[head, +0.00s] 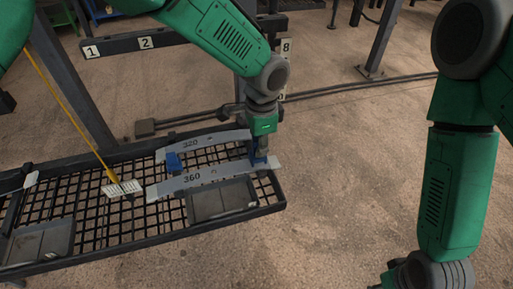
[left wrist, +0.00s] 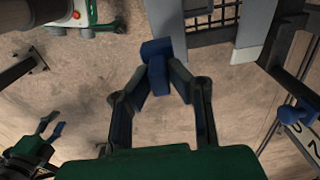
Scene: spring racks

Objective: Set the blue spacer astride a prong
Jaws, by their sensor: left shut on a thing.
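My left gripper (head: 262,155) is shut on a blue spacer (left wrist: 155,54), which shows between its fingertips in the left wrist view. It is over the right end of the grey strip marked 360 (head: 225,171); whether the spacer touches the strip I cannot tell. The strip marked 320 (head: 205,140) lies behind it. A second blue block (head: 173,162) sits near the left ends of the two strips. Which part is a prong is unclear.
The strips lie over a black mesh rack (head: 130,217) with dark flat plates. A yellow-handled brush (head: 122,188) rests on the mesh. A rail behind carries number tags 1 (head: 91,52) and 2 (head: 145,43).

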